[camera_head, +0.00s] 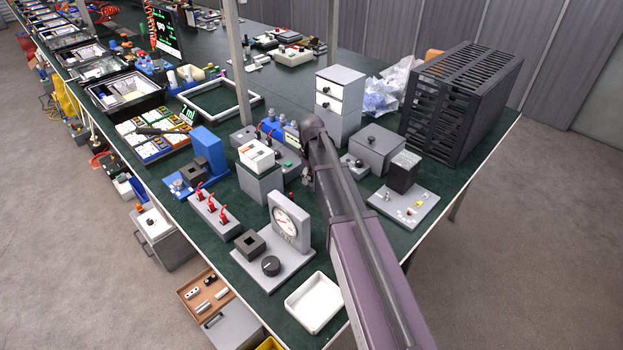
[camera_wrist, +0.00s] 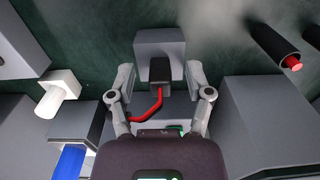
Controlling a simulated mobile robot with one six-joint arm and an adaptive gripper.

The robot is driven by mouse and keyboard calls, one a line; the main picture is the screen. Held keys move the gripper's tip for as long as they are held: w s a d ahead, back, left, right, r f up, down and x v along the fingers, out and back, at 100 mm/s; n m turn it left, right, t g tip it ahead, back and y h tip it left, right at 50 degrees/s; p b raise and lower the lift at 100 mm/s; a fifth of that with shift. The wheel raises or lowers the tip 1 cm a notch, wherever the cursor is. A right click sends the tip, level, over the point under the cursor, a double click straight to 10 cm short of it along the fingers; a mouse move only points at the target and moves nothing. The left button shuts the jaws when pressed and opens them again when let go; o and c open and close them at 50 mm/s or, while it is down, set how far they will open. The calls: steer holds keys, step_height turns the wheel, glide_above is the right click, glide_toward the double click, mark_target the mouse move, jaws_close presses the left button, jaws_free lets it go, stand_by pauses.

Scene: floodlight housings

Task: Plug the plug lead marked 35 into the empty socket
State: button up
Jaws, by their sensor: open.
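In the wrist view my gripper (camera_wrist: 161,75) is open, with one finger on each side of a grey block (camera_wrist: 148,42). A black plug-like piece (camera_wrist: 160,70) stands at the front of this block, between the fingers, and a red lead (camera_wrist: 147,112) curves from it down to the left. The fingers appear apart from it. No number 35 is readable, so I cannot tell whether this is the marked lead. In the head view my gripper is largely hidden at the end of my arm, over the middle of the bench. I cannot identify the empty socket.
The wrist view shows a black cylinder with a red tip (camera_wrist: 290,62) at upper right and a white connector (camera_wrist: 57,88) at left. In the head view, a gauge unit (camera_head: 290,222), red-switch box (camera_head: 214,212), white tray (camera_head: 313,302) and black slatted housing (camera_head: 460,100) crowd the bench.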

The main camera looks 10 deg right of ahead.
mark_target(311, 173)
jaws_close()
steer(key=shift+r, duration=0.25)
stand_by(0.4)
step_height(311, 173, up, 4)
steer(key=p, duration=0.4)
steer(key=shift+f, duration=0.2)
steer(key=s+p, duration=0.1)
steer(key=s, duration=1.5)
steer(key=shift+d+r, duration=0.45)
steer(key=shift+r, duration=0.1)
step_height(311, 173, up, 5)
steer(key=p, duration=0.5)
